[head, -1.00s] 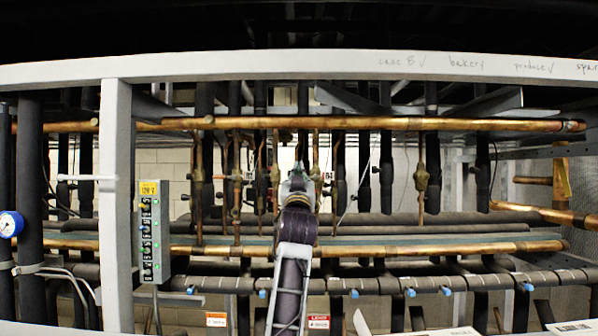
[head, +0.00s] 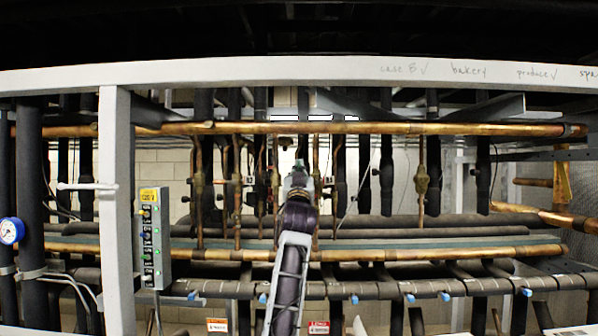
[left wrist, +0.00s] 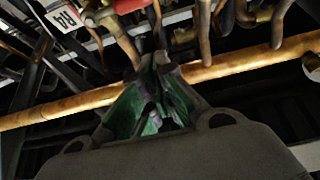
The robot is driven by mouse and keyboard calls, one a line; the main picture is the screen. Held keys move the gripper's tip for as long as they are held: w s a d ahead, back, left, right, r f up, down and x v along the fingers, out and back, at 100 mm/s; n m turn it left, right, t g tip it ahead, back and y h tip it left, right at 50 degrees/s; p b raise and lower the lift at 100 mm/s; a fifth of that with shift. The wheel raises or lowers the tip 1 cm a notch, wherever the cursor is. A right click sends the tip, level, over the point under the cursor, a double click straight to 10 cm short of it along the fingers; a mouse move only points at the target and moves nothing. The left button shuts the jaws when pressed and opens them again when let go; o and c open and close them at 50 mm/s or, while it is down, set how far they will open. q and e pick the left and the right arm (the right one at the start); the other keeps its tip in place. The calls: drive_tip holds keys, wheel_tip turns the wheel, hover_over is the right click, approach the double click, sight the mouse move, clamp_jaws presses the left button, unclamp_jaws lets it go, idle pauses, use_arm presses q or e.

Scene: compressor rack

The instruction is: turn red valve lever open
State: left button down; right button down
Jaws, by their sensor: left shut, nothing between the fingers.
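My left arm reaches up the middle of the head view, and its gripper (head: 299,168) is in front of the upright copper pipes. In the left wrist view the gripper's green-lined fingers (left wrist: 156,62) are shut and empty, close to a long copper pipe (left wrist: 60,108) that runs behind them. A red part (left wrist: 130,5) shows at the top edge just above the fingers, cut off by the frame. I cannot tell which is the valve lever. No red lever is clear in the head view; my gripper may hide it. My right gripper is out of view.
A white frame beam (head: 230,76) crosses above, with a white post (head: 116,200) at left. A grey switch panel (head: 153,238) and a blue gauge (head: 11,231) are at left. Horizontal copper pipes (head: 420,128) and closely spaced upright pipes leave little free room.

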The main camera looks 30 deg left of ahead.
use_arm(q)
drive_tip(key=w, duration=0.1)
drive_tip(key=w+a+f, duration=0.1)
drive_tip(key=w+a, duration=0.1)
drive_tip(key=w, duration=0.1)
drive_tip(key=shift+a+f, duration=0.15)
drive_tip(key=shift+f, duration=0.2)
idle(0.7)
idle(0.3)
drive_tip(key=shift+a, duration=0.1)
drive_tip(key=shift+a+f, duration=0.1)
